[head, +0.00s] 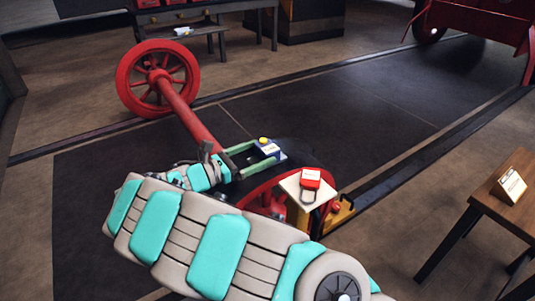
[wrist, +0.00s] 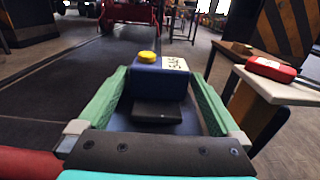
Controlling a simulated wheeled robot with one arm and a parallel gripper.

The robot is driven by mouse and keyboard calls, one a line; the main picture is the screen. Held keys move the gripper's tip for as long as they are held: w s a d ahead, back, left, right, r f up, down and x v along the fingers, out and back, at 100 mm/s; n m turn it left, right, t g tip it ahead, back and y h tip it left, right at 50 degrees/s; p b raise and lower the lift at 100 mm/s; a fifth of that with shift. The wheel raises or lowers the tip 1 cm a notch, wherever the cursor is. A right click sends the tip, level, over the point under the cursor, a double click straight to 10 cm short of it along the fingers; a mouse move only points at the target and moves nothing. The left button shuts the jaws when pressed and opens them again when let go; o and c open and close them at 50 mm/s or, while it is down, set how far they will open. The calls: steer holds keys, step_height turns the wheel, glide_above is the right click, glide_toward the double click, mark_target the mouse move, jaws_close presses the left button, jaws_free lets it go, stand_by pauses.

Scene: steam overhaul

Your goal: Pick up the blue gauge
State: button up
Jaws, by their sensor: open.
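The blue gauge (head: 268,149) is a small blue block with a yellow knob on top and a white label beside it. In the wrist view the blue gauge (wrist: 158,82) stands between the two green fingers of my gripper (wrist: 157,76), with a dark block at its near side. My gripper (head: 253,155) is open around it in the head view. Small gaps seem to show beside the gauge; I cannot tell whether either finger touches it. What it rests on is largely hidden by my arm and gripper.
A red wheelset (head: 158,78) lies close to my gripper. A red padlock-like item (head: 310,179) sits on a pale stand (head: 292,187) to the right. A wooden table (head: 519,195) with a card stands far right. Dark floor beyond is clear.

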mark_target(260, 152)
steer(key=x, duration=0.3)
steer(key=shift+d, duration=0.1)
steer(key=c, duration=1.5)
steer(key=shift+c, duration=0.2)
